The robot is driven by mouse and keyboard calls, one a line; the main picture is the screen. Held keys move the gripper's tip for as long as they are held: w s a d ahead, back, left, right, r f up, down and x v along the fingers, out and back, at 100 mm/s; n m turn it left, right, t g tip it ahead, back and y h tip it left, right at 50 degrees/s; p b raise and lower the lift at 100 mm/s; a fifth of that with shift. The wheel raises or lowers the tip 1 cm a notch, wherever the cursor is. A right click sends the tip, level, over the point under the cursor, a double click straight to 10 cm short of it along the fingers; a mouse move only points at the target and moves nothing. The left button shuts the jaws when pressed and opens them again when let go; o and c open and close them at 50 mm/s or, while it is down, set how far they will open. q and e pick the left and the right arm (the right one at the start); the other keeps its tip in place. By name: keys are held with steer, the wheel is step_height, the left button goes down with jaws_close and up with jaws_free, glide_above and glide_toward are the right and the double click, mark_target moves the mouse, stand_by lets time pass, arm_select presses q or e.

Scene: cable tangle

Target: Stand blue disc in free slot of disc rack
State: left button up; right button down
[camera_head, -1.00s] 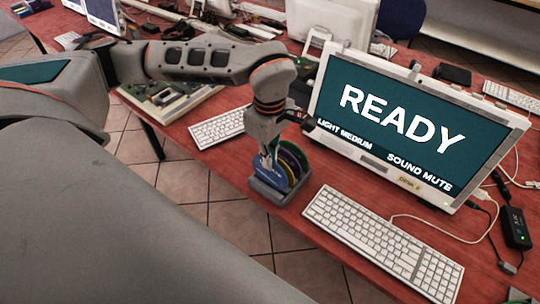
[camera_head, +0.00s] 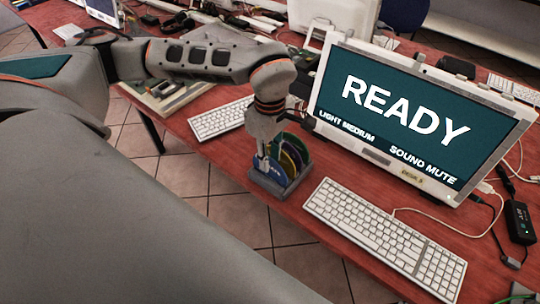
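The disc rack (camera_head: 284,193) is a grey holder near the front edge of the red desk. The blue disc (camera_head: 273,171) stands upright at its front left, with its lower edge hidden behind the rack wall. A green disc and a yellow-edged disc (camera_head: 292,152) stand behind it. My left gripper (camera_head: 262,163) points down at the upper left edge of the blue disc, very close to it or touching. Its fingers are too small to tell whether they are shut on the disc. My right gripper is not in view.
A white keyboard (camera_head: 384,240) lies to the right of the rack and another keyboard (camera_head: 220,118) behind it on the left. A monitor (camera_head: 415,120) reading READY stands behind right. Cables (camera_head: 445,231) lie at the right. The desk edge is close in front of the rack.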

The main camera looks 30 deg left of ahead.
arm_select(q)
steer(key=shift+r, duration=0.1)
step_height(320, 180, up, 12)
stand_by(0.7)
stand_by(0.6)
